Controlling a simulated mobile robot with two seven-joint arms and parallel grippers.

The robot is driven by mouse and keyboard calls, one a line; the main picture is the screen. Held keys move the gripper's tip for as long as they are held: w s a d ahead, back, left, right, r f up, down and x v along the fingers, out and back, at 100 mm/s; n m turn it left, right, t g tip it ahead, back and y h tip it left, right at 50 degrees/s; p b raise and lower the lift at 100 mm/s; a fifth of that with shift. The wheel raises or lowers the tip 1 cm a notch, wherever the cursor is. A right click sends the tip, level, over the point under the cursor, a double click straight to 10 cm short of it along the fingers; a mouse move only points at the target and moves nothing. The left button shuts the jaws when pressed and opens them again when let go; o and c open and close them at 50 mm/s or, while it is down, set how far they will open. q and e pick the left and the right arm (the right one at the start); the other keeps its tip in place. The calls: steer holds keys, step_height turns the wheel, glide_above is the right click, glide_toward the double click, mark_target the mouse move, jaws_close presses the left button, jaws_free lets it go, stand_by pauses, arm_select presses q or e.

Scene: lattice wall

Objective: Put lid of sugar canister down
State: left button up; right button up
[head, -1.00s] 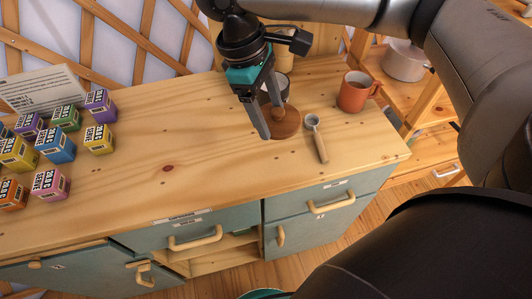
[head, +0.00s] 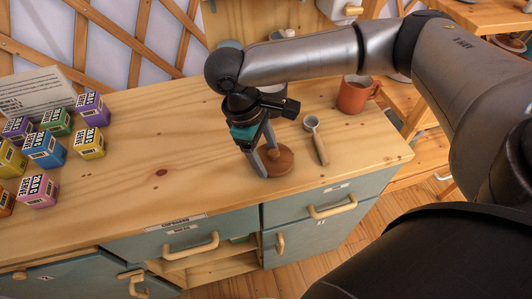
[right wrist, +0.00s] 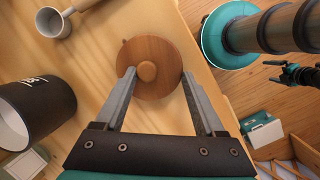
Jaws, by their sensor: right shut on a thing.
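The lid is a round brown wooden disc with a small knob (head: 285,162), low over the front part of the counter. It also shows in the right wrist view (right wrist: 148,52). I cannot tell whether the lid touches the wood. A dark canister with a pale inside (right wrist: 36,112) stands open beside it in the right wrist view; in the head view it is mostly hidden behind my wrist. What seems to be my left gripper (right wrist: 278,72) is small and dark there.
A scoop with a wooden handle (head: 318,146) lies right of the lid, and a red-orange mug (head: 355,97) stands behind it. Several coloured boxes (head: 43,150) stand at the left. The counter's middle (head: 165,140) is clear. Its front edge is close to the lid.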

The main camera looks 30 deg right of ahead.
steer(key=shift+f, duration=0.15)
steer(key=o, duration=1.4)
steer(key=shift+r, duration=0.2)
steer(key=p+v, duration=0.3)
steer(key=v, duration=0.9)
